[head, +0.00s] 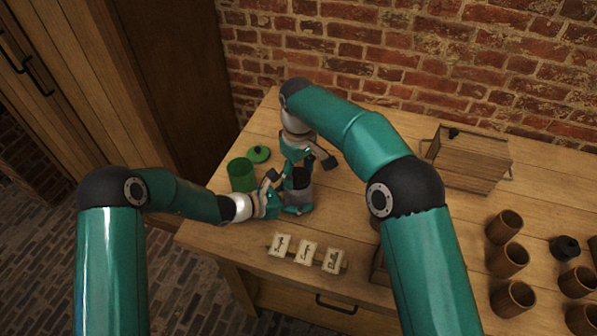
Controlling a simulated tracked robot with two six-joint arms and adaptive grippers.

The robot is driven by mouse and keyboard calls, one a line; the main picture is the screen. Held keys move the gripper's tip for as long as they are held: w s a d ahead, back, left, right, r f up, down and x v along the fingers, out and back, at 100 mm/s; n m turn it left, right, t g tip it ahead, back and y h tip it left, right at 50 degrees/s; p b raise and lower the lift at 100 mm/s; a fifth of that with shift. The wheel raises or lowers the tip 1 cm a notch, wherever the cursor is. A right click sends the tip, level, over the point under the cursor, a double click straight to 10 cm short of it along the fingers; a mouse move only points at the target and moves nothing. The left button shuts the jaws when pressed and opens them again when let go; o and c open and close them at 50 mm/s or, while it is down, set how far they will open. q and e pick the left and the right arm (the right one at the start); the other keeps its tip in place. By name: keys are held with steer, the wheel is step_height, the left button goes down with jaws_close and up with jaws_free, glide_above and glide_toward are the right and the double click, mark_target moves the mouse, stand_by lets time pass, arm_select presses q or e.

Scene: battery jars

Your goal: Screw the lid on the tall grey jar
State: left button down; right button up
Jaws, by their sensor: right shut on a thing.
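The tall grey jar (300,198) stands upright on the table between my two grippers, partly covered by them. A dark round lid (302,177) shows at the jar's top; whether it touches the rim I cannot tell. My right gripper (304,173) reaches down from above and is shut on the lid. My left gripper (281,192) is low at the jar's left side with its fingers apart, one behind and one in front. Whether they press on the jar is hidden.
A green jar (242,175) and a green lid (259,154) are just left of my grippers. A wooden box (468,160) stands back right. Several brown cups (507,260) and a dark lidded jar (566,247) stand right.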

steer(key=shift+m, duration=0.5)
steer(key=o, duration=1.2)
steer(key=shift+o, duration=0.5)
steer(key=shift+a, duration=0.1)
steer(key=shift+s, duration=0.1)
